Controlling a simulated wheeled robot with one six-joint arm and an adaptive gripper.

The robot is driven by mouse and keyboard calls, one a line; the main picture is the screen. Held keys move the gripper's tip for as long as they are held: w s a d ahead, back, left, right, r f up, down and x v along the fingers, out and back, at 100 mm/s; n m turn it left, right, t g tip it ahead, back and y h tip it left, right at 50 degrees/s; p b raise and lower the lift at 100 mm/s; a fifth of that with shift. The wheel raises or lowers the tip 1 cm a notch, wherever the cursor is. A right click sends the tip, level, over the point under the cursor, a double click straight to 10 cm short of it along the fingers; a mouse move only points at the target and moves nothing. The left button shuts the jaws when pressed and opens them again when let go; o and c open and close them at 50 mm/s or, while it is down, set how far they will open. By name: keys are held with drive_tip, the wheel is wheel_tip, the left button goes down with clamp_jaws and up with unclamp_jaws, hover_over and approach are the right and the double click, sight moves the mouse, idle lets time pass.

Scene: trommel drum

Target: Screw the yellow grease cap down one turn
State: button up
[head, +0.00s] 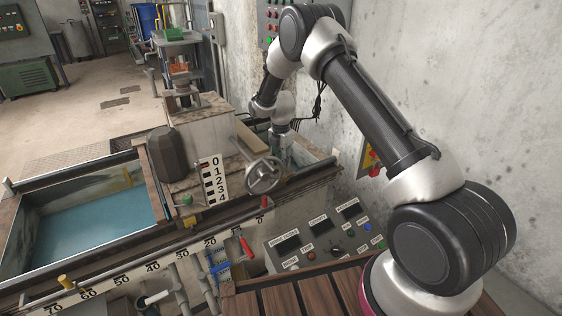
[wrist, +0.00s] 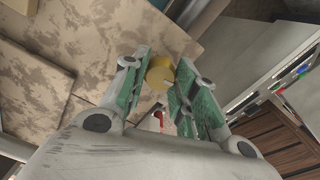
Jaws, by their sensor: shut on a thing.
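The yellow grease cap (wrist: 160,73) shows in the wrist view as a short round yellow piece between the two green-padded fingers. My gripper (wrist: 158,82) is shut on it, with a finger on each side. In the head view my gripper (head: 279,147) points down behind the grey handwheel, close to the wall side of the machine. The cap cannot be made out there, as the machine's parts and my gripper hide it. What the cap sits on is hidden in both views.
The handwheel (head: 263,175) stands just in front of my gripper. A white number scale (head: 214,181) and a dark housing (head: 167,152) are to its left. A water-filled tank (head: 90,222) lies further left. A control panel (head: 327,236) is below right, and the concrete wall (head: 480,90) is close on the right.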

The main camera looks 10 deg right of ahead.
drive_tip(key=m, duration=1.4)
drive_tip(key=shift+m, duration=0.3)
drive_tip(key=m, duration=0.4)
drive_tip(key=shift+w, duration=0.1)
drive_tip(key=m, duration=0.9)
drive_tip(key=shift+m, duration=0.3)
drive_tip(key=m, duration=0.9)
drive_tip(key=shift+m, duration=0.4)
